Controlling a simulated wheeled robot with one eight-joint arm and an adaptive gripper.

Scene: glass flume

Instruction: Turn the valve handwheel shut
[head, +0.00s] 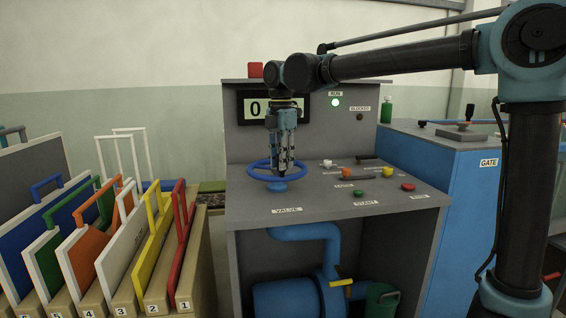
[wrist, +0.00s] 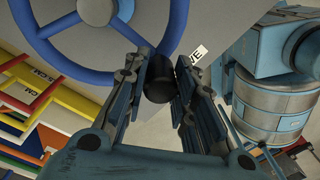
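The valve handwheel is a blue ring with spokes, lying flat over the console top above the VALVE label; its rim shows in the head view (head: 254,175). The wrist view shows its rim and hub at the upper left (wrist: 70,67). A black crank knob (wrist: 160,88) stands at the rim. My gripper (head: 286,170) points straight down at the wheel. In the wrist view its fingertips (wrist: 166,75) sit on both sides of the knob, which fills the gap between them. The fingers hide part of the knob.
The grey console (head: 310,209) carries buttons and small knobs right of the wheel. A display (head: 258,108) and lit green RUN lamp (head: 335,102) are on its back panel. Coloured panels (head: 157,240) stand in a slotted rack at left. A blue GATE cabinet (head: 455,185) stands at right.

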